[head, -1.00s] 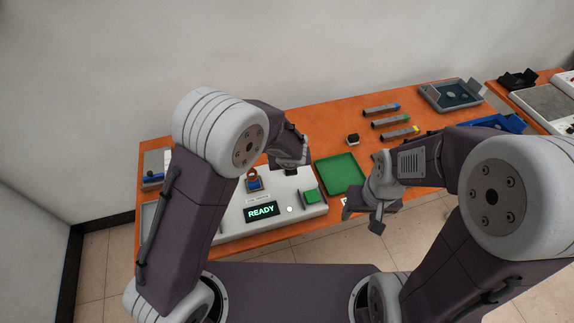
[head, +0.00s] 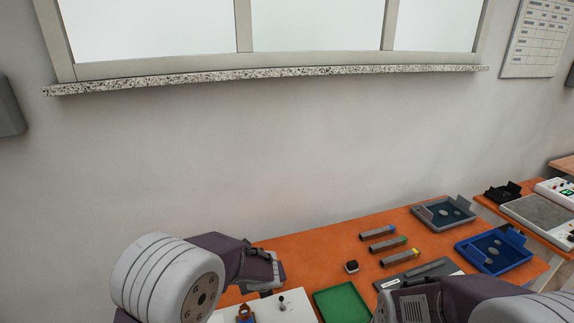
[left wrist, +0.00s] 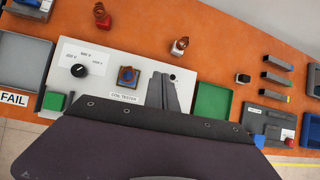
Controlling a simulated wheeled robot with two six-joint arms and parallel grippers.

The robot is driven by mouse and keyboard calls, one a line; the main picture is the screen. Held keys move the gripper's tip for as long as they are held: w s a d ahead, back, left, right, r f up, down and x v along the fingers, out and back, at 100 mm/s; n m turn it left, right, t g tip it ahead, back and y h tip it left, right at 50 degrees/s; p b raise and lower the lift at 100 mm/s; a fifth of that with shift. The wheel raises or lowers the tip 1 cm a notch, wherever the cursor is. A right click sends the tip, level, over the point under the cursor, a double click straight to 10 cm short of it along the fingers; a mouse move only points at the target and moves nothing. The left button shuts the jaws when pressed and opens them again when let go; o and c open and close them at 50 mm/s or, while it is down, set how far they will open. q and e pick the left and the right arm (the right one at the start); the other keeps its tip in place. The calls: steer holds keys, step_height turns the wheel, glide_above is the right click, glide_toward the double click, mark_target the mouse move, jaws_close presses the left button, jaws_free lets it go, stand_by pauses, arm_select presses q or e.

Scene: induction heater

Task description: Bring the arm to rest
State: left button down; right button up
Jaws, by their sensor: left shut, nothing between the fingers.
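My left arm comes in from the lower left of the head view. That coil also shows in the head view (head: 245,313). My right arm is at the lower right of the head view; its gripper is out of frame.
A green tray (head: 342,302) is right of the device. A small black block (head: 351,267), several grey bars (head: 384,246), a grey tray (head: 443,213) and a blue tray (head: 495,251) are on the table. Two copper-coloured pieces (left wrist: 101,15) (left wrist: 179,46) lie behind the device in the wrist view.

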arm_select(q)
steer(key=s+a+n+g+b, duration=0.1)
steer(key=s+a+n, duration=0.3)
steer(key=a+n, duration=0.2)
steer(key=s+a+n+g, duration=0.1)
steer(key=s+a+n, duration=0.35)
steer(key=a, duration=0.25)
steer(key=s+d+f+n+g, duration=0.1)
steer(key=s+n, duration=0.5)
steer(key=n, duration=0.5)
steer(key=s+d+f+n+g+h, duration=0.1)
steer(key=s+f+n+g, duration=0.1)
steer(key=s+n, duration=0.4)
steer(key=n, duration=0.4)
steer(key=shift+n, duration=0.35)
